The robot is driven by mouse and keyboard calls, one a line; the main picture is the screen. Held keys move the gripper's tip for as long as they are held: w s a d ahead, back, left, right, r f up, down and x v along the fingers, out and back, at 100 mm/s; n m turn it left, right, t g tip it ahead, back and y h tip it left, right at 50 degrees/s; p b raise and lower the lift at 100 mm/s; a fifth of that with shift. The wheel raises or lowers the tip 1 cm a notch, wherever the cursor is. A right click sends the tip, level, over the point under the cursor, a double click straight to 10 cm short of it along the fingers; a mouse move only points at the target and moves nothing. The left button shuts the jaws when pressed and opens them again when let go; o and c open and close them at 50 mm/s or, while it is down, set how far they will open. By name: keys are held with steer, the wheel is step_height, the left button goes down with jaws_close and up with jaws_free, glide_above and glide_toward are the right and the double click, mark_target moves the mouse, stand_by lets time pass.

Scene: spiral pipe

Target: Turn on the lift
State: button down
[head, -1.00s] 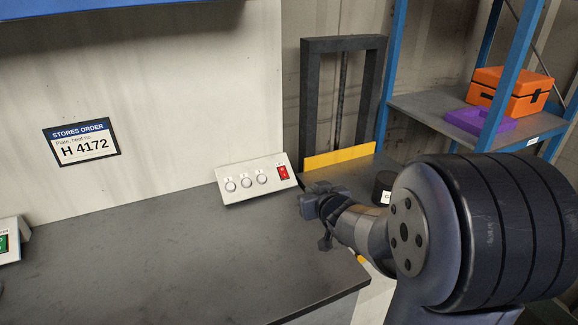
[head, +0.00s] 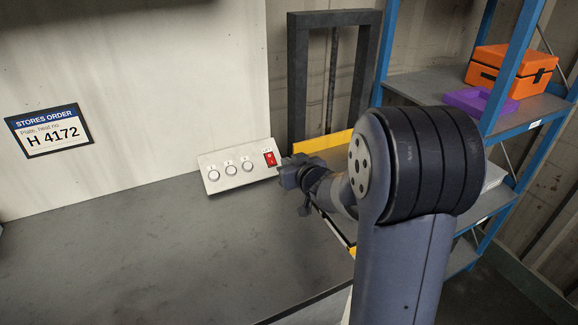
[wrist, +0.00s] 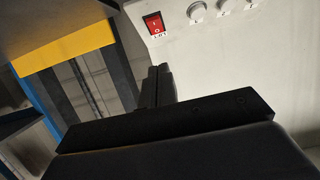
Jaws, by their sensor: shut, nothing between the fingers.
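A white control box (head: 238,168) stands on the grey bench against the wall, with several round white buttons and a red rocker switch (head: 269,158) at its right end. The switch also shows in the wrist view (wrist: 154,24), near the top. The lift (head: 297,80) is a dark upright frame with a yellow bar (head: 322,142) low across it, behind and right of the box. My gripper (head: 284,174) is just right of and below the switch, close to the box's right end. In the wrist view its fingers (wrist: 158,70) are together and empty, pointing toward the box. I cannot tell whether they touch it.
A blue shelf rack on the right holds an orange case (head: 511,70) and a purple tray (head: 480,101). A stores order sign (head: 48,130) hangs on the wall at left. The bench (head: 130,250) left of the box is clear.

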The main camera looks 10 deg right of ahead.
mark_target(273, 163)
steer(key=x, duration=0.6)
steer(key=shift+w+a+f, duration=0.1)
steer(key=shift+w+f, duration=0.05)
steer(key=shift+w, duration=0.15)
steer(key=shift+w+a+f, duration=0.1)
steer(key=shift+w+f, duration=0.2)
steer(key=shift+f, duration=0.25)
steer(key=shift+w+f, duration=0.35)
steer(key=shift+f, duration=0.25)
steer(key=shift+w+a+f, duration=0.1)
steer(key=shift+w+f, duration=0.3)
steer(key=shift+f, duration=0.25)
steer(key=shift+f+b, duration=0.5)
steer(key=shift+b, duration=0.15)
steer(key=shift+r, duration=0.2)
steer(key=shift+f, duration=0.15)
